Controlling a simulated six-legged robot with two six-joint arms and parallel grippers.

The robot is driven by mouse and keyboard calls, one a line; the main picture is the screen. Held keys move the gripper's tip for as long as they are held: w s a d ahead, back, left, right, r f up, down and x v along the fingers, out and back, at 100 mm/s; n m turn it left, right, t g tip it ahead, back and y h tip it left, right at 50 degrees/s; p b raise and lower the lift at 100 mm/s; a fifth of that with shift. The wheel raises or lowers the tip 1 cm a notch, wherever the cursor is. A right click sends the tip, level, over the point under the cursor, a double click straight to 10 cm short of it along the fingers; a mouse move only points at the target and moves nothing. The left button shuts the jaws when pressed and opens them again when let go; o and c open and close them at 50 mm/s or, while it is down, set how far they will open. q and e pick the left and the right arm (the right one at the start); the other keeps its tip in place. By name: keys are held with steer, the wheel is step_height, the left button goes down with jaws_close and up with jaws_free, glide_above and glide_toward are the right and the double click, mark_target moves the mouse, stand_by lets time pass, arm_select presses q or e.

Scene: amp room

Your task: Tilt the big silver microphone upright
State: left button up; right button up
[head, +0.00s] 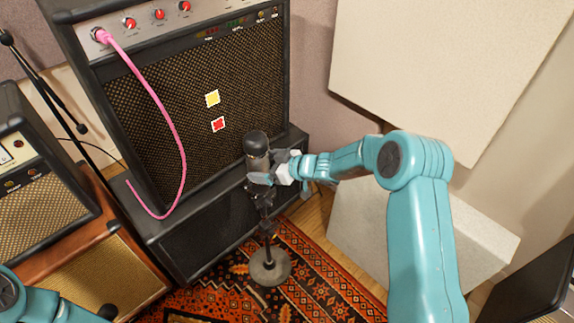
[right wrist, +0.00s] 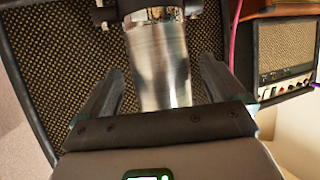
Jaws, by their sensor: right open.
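The big microphone (head: 257,143) stands on a dark stand in front of the large amp in the head view, with its dark rounded head on top. In the right wrist view its silver cylindrical body (right wrist: 160,65) lies between the fingers of my right gripper (right wrist: 158,82), with gaps on both sides. My right gripper (head: 270,177) is open around the microphone's body, just below its head. The gripper partly hides the body in the head view. Of my left arm, only teal parts show at the bottom left; its gripper is not visible.
The stand's round base (head: 269,266) rests on a patterned rug (head: 325,290). The large amp (head: 225,75), with a pink cable (head: 172,130), stands behind. Smaller amps (head: 40,210) are at left. A pale panel (head: 420,240) leans at right.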

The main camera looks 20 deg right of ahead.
steer(key=v, duration=1.4)
steer(key=shift+s+p, duration=0.15)
steer(key=shift+p, duration=0.2)
steer(key=shift+r, duration=0.15)
steer(key=s+a+f+m+g+p, duration=0.1)
steer(key=s+a+f+m+g, duration=0.15)
steer(key=a+f, duration=0.4)
steer(key=s+a+f+m+g+p, duration=0.1)
steer(key=s+a+f+m, duration=0.2)
steer(key=a, duration=0.6)
steer(key=s+f+m+g+h, duration=0.2)
steer(key=s+f+g, duration=0.1)
steer(key=s, duration=0.7)
steer(key=s+f+m+g+h, duration=0.2)
steer(key=s+f, duration=0.4)
steer(key=s, duration=0.5)
steer(key=shift+f+g+p, duration=0.15)
steer(key=shift+g+p, duration=0.2)
steer(key=shift+g, duration=0.4)
